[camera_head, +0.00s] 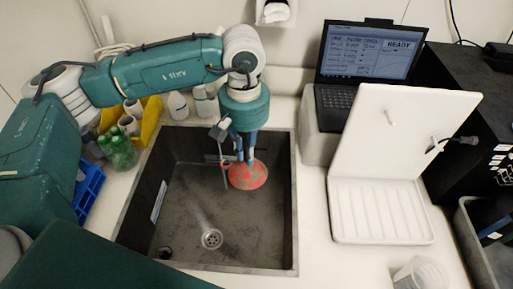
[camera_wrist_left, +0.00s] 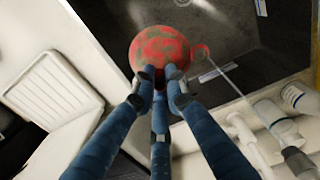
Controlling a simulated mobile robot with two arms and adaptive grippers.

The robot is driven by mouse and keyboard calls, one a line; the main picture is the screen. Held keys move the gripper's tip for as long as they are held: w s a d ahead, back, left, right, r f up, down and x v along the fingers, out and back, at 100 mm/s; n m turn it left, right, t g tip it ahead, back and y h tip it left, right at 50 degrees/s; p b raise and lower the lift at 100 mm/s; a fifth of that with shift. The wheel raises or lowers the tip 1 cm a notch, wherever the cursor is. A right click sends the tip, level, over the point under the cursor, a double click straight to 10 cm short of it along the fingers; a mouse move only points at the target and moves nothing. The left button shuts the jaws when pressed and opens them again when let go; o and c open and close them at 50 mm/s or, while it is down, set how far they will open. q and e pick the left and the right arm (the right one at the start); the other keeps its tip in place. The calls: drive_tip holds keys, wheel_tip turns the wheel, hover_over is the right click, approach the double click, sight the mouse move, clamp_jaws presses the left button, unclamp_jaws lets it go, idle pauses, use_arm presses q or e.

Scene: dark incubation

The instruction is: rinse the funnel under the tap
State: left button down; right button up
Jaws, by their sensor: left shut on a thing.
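The funnel (camera_head: 248,175) is a round red piece with grey-green patches, held low inside the dark sink (camera_head: 185,215). It also shows in the left wrist view (camera_wrist_left: 160,46), beyond the fingertips. My left gripper (camera_head: 244,150) reaches down into the sink with its blue fingers closed on the funnel; the fingers hide the part they grip. The grey tap head (camera_head: 219,131) is just left of the fingers. A thin pale line, perhaps water, runs down from it, beside the funnel's small red side loop (camera_head: 226,164). I cannot tell whether they touch. My right gripper is out of view.
A white rack with an upright back (camera_head: 385,210) stands right of the sink, with a laptop (camera_head: 365,60) behind. Left are a yellow bin (camera_head: 150,108), green bottles (camera_head: 118,150) and a blue rack (camera_head: 88,190). A clear cup (camera_head: 422,273) stands front right. The sink's front is clear around the drain.

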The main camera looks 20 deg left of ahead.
use_arm(q)
drive_tip(key=shift+w+a, duration=0.2)
drive_tip(key=shift+w, duration=0.2)
drive_tip(key=shift+w+a+f, duration=0.2)
drive_tip(key=shift+w+a, duration=0.25)
drive_tip(key=shift+w, duration=0.15)
drive_tip(key=shift+w+a+f, duration=0.15)
drive_tip(key=shift+w+a, duration=0.3)
drive_tip(key=shift+w, duration=0.1)
drive_tip(key=shift+w+a+f, duration=0.15)
drive_tip(key=shift+w+a, duration=0.3)
drive_tip(key=shift+w, duration=0.05)
drive_tip(key=w+a+f+b, duration=0.1)
drive_tip(key=w+a, duration=0.4)
drive_tip(key=w, duration=0.2)
drive_tip(key=shift+f+b, duration=0.3)
drive_tip(key=shift+f, duration=0.05)
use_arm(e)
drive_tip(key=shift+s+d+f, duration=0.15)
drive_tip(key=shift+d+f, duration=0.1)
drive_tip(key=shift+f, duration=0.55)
use_arm(q)
drive_tip(key=shift+d, duration=0.2)
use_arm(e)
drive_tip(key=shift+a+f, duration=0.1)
